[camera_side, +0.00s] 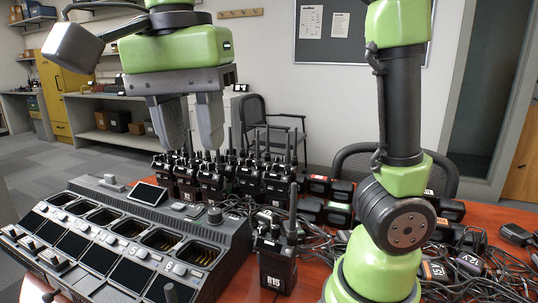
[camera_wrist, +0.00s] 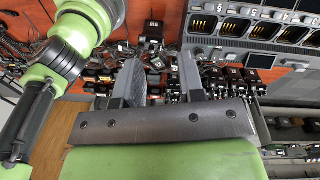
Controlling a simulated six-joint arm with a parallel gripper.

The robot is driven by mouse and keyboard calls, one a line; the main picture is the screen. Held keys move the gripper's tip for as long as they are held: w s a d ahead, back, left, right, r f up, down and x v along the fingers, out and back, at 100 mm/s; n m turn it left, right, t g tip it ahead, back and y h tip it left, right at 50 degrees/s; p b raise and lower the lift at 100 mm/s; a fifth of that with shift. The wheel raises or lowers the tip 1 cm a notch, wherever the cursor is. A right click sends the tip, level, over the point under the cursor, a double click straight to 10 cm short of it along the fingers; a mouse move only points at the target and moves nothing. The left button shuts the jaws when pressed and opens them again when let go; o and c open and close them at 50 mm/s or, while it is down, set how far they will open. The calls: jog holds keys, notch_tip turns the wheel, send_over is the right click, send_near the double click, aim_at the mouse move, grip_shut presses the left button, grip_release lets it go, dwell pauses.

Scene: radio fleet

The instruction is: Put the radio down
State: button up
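A black radio labelled R15 (camera_side: 277,262) stands upright on the red-brown table, just right of the charger, in the side view. A lone radio (camera_wrist: 152,34) beyond my fingertips in the wrist view looks like the same one. My gripper (camera_side: 192,145) is open and empty, raised above the back of the charger and the grouped radios, up and left of R15. In the wrist view its two fingers (camera_wrist: 160,62) are apart with nothing held between them. The multi-bay charger (camera_side: 215,264) has several open bays; it also shows at upper right in the wrist view (camera_wrist: 225,45).
Several radios (camera_side: 210,183) stand close together behind the charger. Battery packs (camera_side: 338,213) and tangled cables (camera_side: 465,275) cover the table's right side. A little bare table (camera_side: 312,275) shows around R15. A chair (camera_side: 272,128) stands behind the table.

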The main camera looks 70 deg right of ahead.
jog(key=s+d+f+n+t+y, duration=0.2)
jog(key=s+d+f+n+t, duration=0.2)
jog(key=n, duration=0.7)
jog(key=shift+s+d+f+t+y, duration=0.25)
jog(key=shift+s+d+t+y, duration=0.15)
jog(key=shift+s+d+t, duration=1.2)
jog(key=shift+w+a+t, duration=0.3)
jog(key=shift+w, duration=0.05)
